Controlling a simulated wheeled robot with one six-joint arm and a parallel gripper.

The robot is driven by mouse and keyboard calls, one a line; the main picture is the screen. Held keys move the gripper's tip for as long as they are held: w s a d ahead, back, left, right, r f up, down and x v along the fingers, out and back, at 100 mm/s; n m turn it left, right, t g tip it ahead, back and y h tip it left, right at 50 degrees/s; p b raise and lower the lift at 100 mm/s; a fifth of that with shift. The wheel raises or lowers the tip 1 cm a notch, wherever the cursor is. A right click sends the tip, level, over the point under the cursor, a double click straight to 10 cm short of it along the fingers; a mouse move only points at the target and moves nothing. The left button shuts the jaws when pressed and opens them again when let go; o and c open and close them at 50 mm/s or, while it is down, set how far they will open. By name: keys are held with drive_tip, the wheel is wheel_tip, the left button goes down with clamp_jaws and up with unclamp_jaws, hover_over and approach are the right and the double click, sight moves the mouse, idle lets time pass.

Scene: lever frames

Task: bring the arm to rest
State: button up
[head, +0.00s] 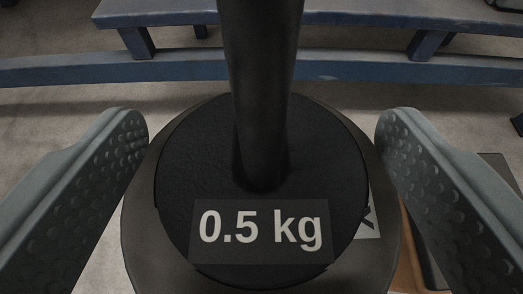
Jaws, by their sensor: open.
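My gripper (261,150) is open, with one grey padded finger at the left and the other at the right. Between and below the fingers is a round black weight (190,200) with a label reading "0.5 kg". A dark upright post (264,90) rises from the middle of the weight to the top of the picture. No contact between the fingers and the weight shows clearly. The lever frame's full shape is not in view.
A wider dark disc (140,240) lies under the weight, with part of another label at its right. A blue beam (80,68) and a blue bench-like structure (400,14) stand behind. Pale floor (60,112) shows between. A brown surface shows at the lower right.

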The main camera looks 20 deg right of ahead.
drive_tip(key=shift+s, duration=0.1)
drive_tip(key=v, duration=0.7)
idle(0.9)
idle(0.4)
